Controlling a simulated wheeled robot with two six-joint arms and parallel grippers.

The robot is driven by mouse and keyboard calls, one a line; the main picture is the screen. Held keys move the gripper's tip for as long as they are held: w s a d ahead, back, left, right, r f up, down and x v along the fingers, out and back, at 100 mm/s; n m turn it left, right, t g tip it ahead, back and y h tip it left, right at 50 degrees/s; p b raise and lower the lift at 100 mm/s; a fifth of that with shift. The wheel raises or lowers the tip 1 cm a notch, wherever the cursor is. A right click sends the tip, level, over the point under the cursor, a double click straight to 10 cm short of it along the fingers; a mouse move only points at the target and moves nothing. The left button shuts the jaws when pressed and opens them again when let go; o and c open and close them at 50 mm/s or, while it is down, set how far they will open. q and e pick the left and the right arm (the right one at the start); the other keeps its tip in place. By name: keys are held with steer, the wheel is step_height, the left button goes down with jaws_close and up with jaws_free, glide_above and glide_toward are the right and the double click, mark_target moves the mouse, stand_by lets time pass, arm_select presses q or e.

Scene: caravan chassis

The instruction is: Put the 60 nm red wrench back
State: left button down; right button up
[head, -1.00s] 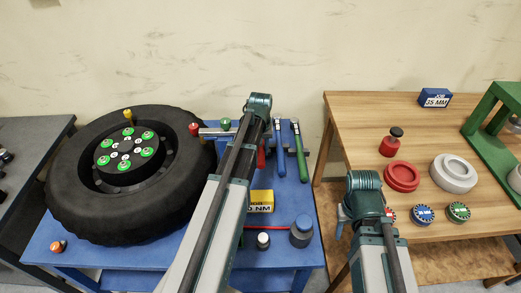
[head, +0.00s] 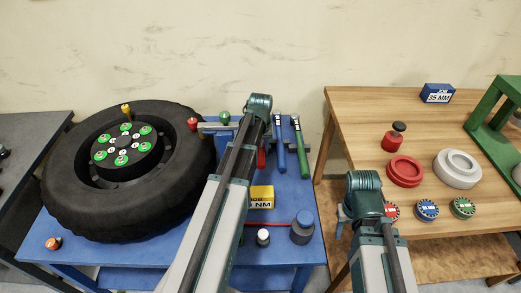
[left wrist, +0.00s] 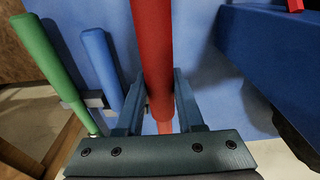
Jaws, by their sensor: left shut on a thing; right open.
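The red wrench (left wrist: 152,45) runs between the fingers of my left gripper (left wrist: 160,95) in the left wrist view, and the gripper is shut on its handle. In the head view only a small red part of the wrench (head: 261,157) shows beside my left arm, which hides most of it and the left fingers. A blue wrench (head: 280,150) and a green wrench (head: 300,150) hang side by side just right of it, and both also show at the left of the left wrist view. My right gripper (head: 341,222) is open, partly hidden, by the wooden table's left edge.
A big tyre (head: 70,205) lies on the blue table (head: 120,257). A yellow-topped box reading NM (head: 262,198) and a grey-blue cylinder (head: 302,230) stand near its right side. The wooden table (head: 360,115) holds red and white rings, round caps and a 35 MM box (head: 437,93).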

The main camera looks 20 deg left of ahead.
arm_select(q)
steer(key=shift+f+b, duration=1.9)
steer(key=shift+f, duration=0.35)
steer(key=shift+c, duration=2.2)
jaws_free()
steer(key=shift+r, duration=0.1)
steer(key=r+p, duration=0.9)
steer(key=s+r+p, duration=0.1)
steer(key=r+p, duration=0.3)
steer(key=p, duration=0.1)
steer(key=shift+s+d+r, duration=0.1)
steer(key=shift+d+r, duration=0.15)
steer(key=shift+r, duration=0.1)
steer(key=shift+s+f, duration=0.1)
